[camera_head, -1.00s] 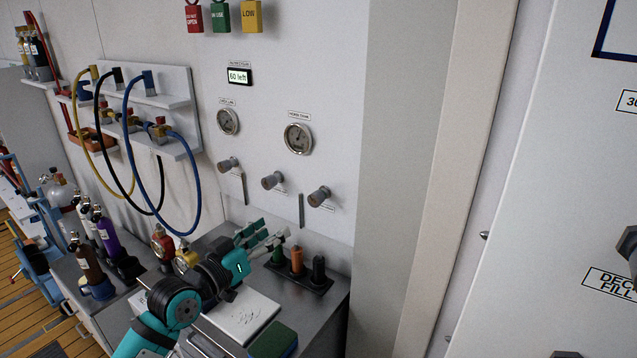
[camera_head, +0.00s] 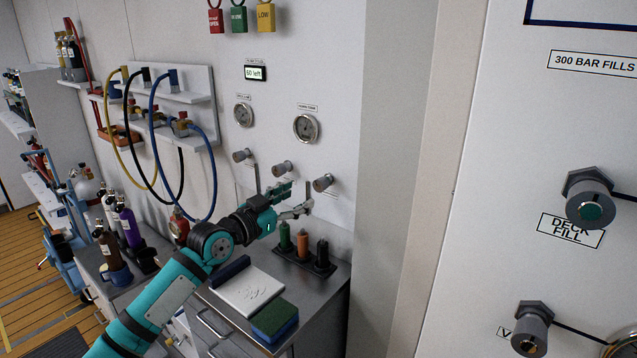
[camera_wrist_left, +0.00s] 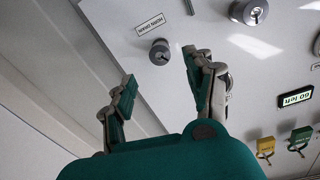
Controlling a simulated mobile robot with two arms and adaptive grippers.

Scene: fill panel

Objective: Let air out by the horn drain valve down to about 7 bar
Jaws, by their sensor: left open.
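The horn drain valve is the rightmost grey knob (camera_head: 323,182) of three in a row on the white wall panel. In the left wrist view the knob (camera_wrist_left: 160,52) sits beside an upside-down label reading HORN DRAIN (camera_wrist_left: 150,24). My left gripper (camera_head: 296,198) is open and empty, just below and left of this knob. In the wrist view its fingers (camera_wrist_left: 160,68) point at the panel, with the knob ahead of the gap between them. The horn tank gauge (camera_head: 306,128) is above the knobs; its reading is too small to tell. My right gripper is not in view.
Two other knobs (camera_head: 282,168) (camera_head: 241,155) sit to the left. Below, a bench holds a black holder with green, orange and black items (camera_head: 302,250), a white slab (camera_head: 247,291) and a green-blue sponge (camera_head: 274,320). Hoses (camera_head: 183,150) hang left. A display (camera_head: 255,73) reads 60 left.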

